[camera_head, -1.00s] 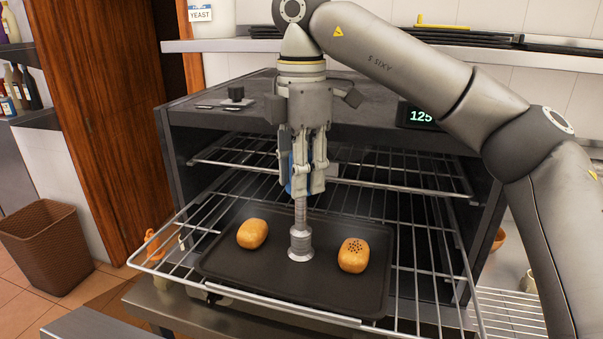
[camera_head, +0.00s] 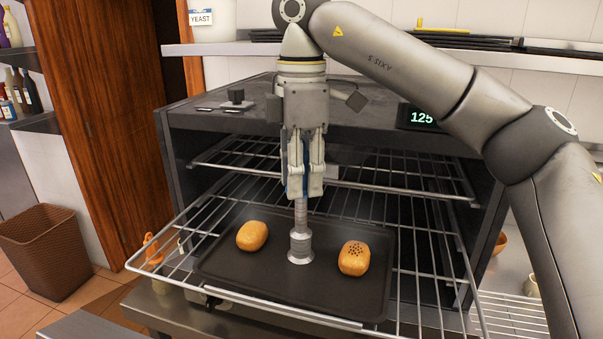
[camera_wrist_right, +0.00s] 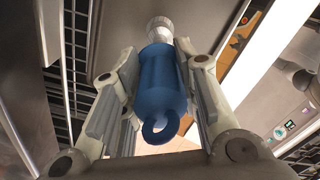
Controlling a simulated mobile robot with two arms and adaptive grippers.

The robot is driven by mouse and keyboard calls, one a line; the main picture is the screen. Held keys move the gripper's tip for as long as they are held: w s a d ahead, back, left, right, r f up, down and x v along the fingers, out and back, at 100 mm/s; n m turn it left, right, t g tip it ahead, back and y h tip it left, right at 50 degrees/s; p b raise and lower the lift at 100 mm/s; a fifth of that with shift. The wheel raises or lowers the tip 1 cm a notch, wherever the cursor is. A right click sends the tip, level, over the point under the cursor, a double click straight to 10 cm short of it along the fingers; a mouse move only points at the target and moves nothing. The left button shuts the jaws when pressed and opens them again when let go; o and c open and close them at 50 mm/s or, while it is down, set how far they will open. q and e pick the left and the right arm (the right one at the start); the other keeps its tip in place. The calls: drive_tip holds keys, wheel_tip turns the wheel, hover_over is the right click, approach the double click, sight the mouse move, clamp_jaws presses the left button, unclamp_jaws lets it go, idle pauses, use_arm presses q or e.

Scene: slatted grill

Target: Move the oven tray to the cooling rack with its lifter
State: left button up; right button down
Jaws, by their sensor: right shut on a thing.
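The dark oven tray (camera_head: 240,280) lies on a wire oven shelf pulled out of the oven, with two bread rolls, a plain one (camera_head: 252,236) and a speckled one (camera_head: 354,258). The lifter (camera_head: 301,238) stands upright between the rolls, its round metal foot appearing to rest on the tray. My right gripper (camera_head: 304,190) is shut on the lifter's blue handle (camera_wrist_right: 162,85), which shows between the fingers in the wrist view. A wire rack (camera_head: 515,318), perhaps the cooling rack, is partly visible at lower right. My left gripper is not in view.
The open oven (camera_head: 185,150) has another wire shelf (camera_head: 400,172) inside, above the tray. A steel wall shelf (camera_head: 240,47) runs above the oven. A brown basket (camera_head: 42,255) stands on the floor at left. My right arm blocks part of the right side.

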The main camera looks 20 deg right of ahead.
drive_tip(key=shift+r+p, duration=2)
drive_tip(key=shift+r, duration=0.3)
drive_tip(key=shift+f, duration=0.15)
